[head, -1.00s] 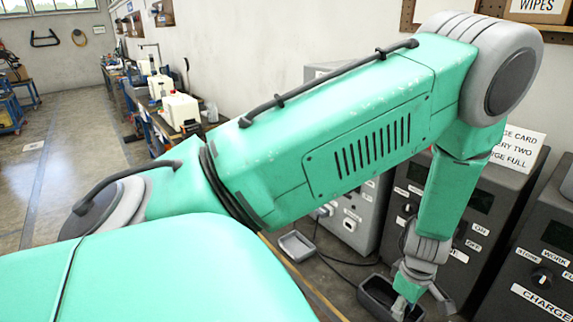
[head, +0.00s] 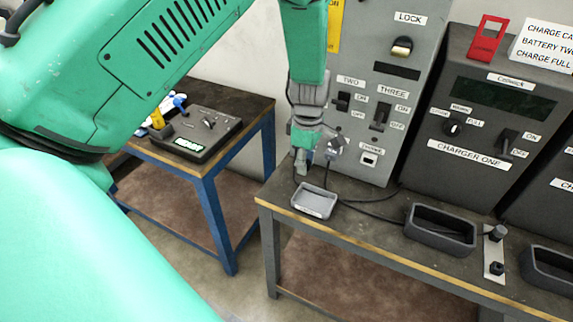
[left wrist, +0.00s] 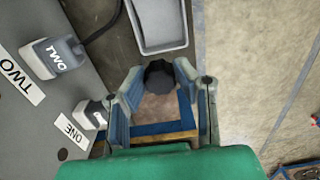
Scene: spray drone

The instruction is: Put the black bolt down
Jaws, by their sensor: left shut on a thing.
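My left gripper (head: 302,168) is low in front of the grey lock cabinet, just above and behind the small light-grey tray (head: 313,213) at the bench's left end. In the left wrist view its fingers (left wrist: 160,92) are closed around the black bolt (left wrist: 158,77), whose dark head shows between them. The tray (left wrist: 160,48) shows just beyond the bolt there, and the bolt is apart from it in the picture. I cannot make out the bolt in the head view. My right gripper is not in view.
A dark bin (head: 440,242) stands to the tray's right, then a plate (head: 494,252) with black knobs. Cables run across the bench behind the tray. Charger one (head: 480,165) and the lock cabinet (head: 370,90) stand behind. A blue-framed table (head: 215,160) is to the left.

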